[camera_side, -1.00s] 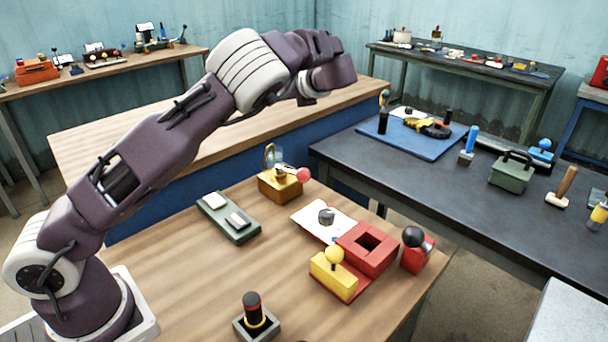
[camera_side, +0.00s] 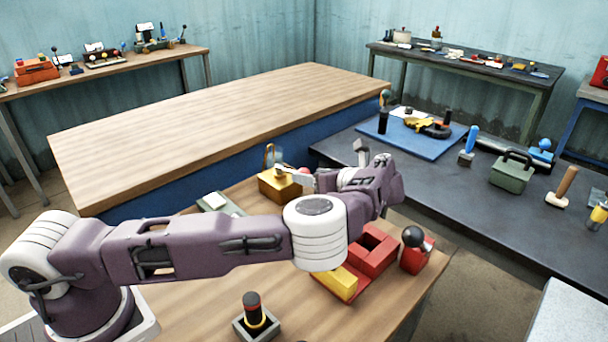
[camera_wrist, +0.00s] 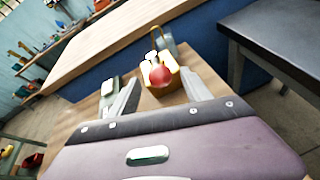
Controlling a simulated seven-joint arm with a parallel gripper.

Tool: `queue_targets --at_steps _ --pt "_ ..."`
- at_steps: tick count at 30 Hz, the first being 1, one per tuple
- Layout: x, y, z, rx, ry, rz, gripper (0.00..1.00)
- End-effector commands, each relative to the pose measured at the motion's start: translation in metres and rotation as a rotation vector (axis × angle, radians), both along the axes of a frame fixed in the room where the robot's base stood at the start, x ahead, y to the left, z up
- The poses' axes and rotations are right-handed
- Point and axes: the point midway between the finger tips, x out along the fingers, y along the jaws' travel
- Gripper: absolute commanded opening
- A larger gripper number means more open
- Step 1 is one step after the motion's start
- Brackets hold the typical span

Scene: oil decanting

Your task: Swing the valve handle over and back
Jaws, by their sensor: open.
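The valve is a brass-yellow box (camera_side: 277,187) with a metal loop on top and a handle ending in a red ball (camera_side: 304,171). It stands on the wooden bench. In the wrist view the red ball (camera_wrist: 161,76) shows between my two finger tips, with the yellow box (camera_wrist: 173,92) behind it. My gripper (camera_side: 303,181) is open, low and just right of the valve in the side view, pointing at it. The fingers (camera_wrist: 160,80) stand clear on both sides of the ball. My wrist hides part of the handle in the side view.
A green block with pale pads (camera_side: 218,203) lies left of the valve, partly hidden by my arm. A red block (camera_side: 372,250), a yellow block (camera_side: 338,283) and a black-knobbed red block (camera_side: 417,252) stand at right. A black-red joystick (camera_side: 254,308) stands in front.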

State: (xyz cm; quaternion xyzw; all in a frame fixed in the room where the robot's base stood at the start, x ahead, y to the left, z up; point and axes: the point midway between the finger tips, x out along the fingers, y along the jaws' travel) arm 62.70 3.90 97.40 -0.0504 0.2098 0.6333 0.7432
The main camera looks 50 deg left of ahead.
Motion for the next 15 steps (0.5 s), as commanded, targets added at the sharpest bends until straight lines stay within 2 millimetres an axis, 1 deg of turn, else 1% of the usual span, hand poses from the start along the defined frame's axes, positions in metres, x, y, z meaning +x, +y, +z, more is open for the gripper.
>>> queue_targets --at_steps 1,3,6,9,14,15 --pt "0.000 0.010 -0.003 0.003 0.000 0.004 0.57" --pt "0.002 0.020 -0.008 0.002 0.001 0.003 0.57" --pt "0.003 0.030 -0.012 0.001 0.000 0.001 0.57" --pt "0.004 0.034 -0.013 0.001 0.000 0.001 0.57" --pt "0.004 0.034 -0.013 0.000 0.000 0.000 0.57" --pt "0.004 0.034 -0.013 0.000 0.000 0.000 0.55"
